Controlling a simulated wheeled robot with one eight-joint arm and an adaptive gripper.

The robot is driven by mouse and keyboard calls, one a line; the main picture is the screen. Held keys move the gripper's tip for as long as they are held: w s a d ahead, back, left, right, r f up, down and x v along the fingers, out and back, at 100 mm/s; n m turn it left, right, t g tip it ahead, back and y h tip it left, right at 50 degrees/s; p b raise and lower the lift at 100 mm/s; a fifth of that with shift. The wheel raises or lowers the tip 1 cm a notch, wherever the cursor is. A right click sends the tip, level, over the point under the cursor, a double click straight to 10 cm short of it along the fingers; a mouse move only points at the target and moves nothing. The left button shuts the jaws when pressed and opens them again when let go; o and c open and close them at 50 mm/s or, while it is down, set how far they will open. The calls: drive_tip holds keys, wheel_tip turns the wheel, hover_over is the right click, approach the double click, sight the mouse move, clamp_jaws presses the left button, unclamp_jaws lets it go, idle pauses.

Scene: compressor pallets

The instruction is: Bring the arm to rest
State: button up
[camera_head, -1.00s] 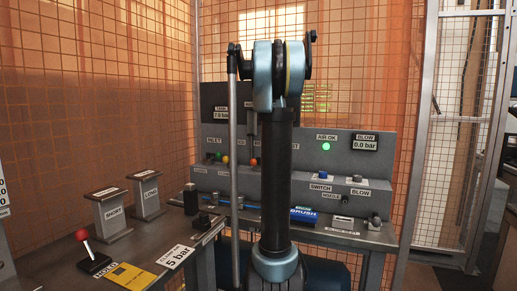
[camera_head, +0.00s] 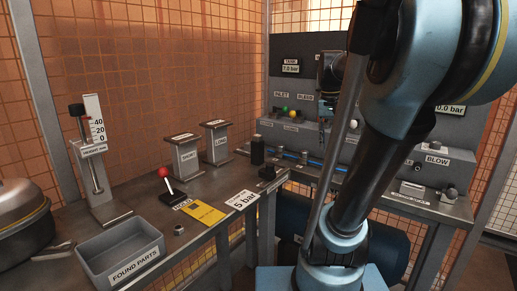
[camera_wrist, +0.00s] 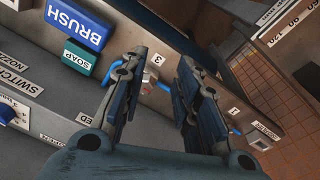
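My arm (camera_head: 375,170) is the only thing the task names. In the head view it rises from lower centre and leans to the upper right, in front of the grey panel. My gripper (camera_wrist: 161,62) shows in the wrist view with its two fingers apart and nothing seen between the tips. Below and behind the fingers are a bench face with a blue hose (camera_wrist: 158,84) and number labels. The blue BRUSH block (camera_wrist: 78,22) and the green SOAP block (camera_wrist: 79,57) are left of the fingers. Whether the fingers touch anything is unclear.
The grey panel (camera_head: 302,48) stands behind my arm. On the left bench are a FOUND PARTS bin (camera_head: 118,252), a red-knobbed lever (camera_head: 167,182), a yellow card (camera_head: 203,213), SHORT (camera_head: 185,155) and LONG (camera_head: 217,143) stands, and a gauge post (camera_head: 98,175). Orange mesh (camera_head: 150,90) closes the back.

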drive_tip(key=s+a+f+n, duration=0.1)
drive_tip(key=s+a+f, duration=0.2)
drive_tip(key=s+f, duration=0.4)
drive_tip(key=s+a+f+n+t+y, duration=0.1)
drive_tip(key=s+f, duration=0.5)
drive_tip(key=f, duration=0.7)
drive_tip(key=shift+s+a+n, duration=0.4)
drive_tip(key=shift+a+n, duration=0.2)
drive_tip(key=shift+a, duration=0.3)
drive_tip(key=shift+w+f, duration=0.2)
drive_tip(key=shift+w, duration=0.25)
